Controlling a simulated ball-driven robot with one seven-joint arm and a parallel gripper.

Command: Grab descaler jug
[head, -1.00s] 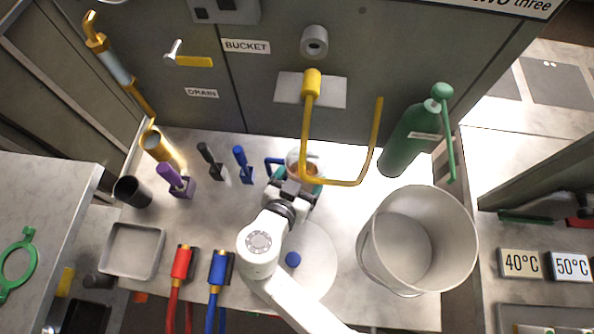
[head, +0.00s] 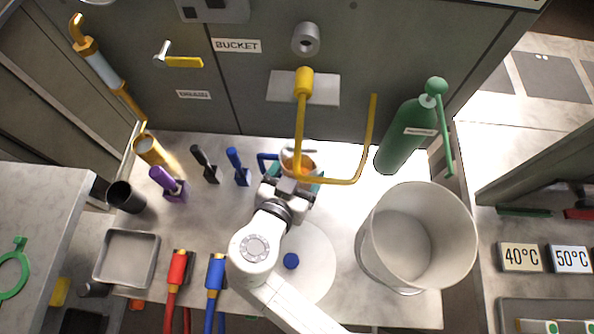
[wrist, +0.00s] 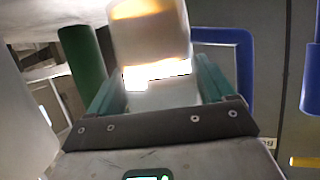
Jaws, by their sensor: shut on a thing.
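The descaler jug (head: 298,160) is pale with an orange patch inside its top and a blue handle on its left in the head view. It is at the back of the white counter, partly hidden by my gripper and a yellow pipe. My gripper (head: 290,177) reaches it from the front, its teal fingers shut on the jug's sides. In the wrist view the pale, brightly lit jug body (wrist: 152,40) is between the teal fingers of my gripper (wrist: 165,85), with the blue handle at its right. Whether the jug's base touches the counter cannot be told.
A bent yellow pipe (head: 300,130) hangs just over the jug. A green bottle (head: 402,140) and a large pale bucket (head: 452,235) stand to the right. Blue (head: 238,168), black (head: 206,165) and purple (head: 170,185) handles stand to the left.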

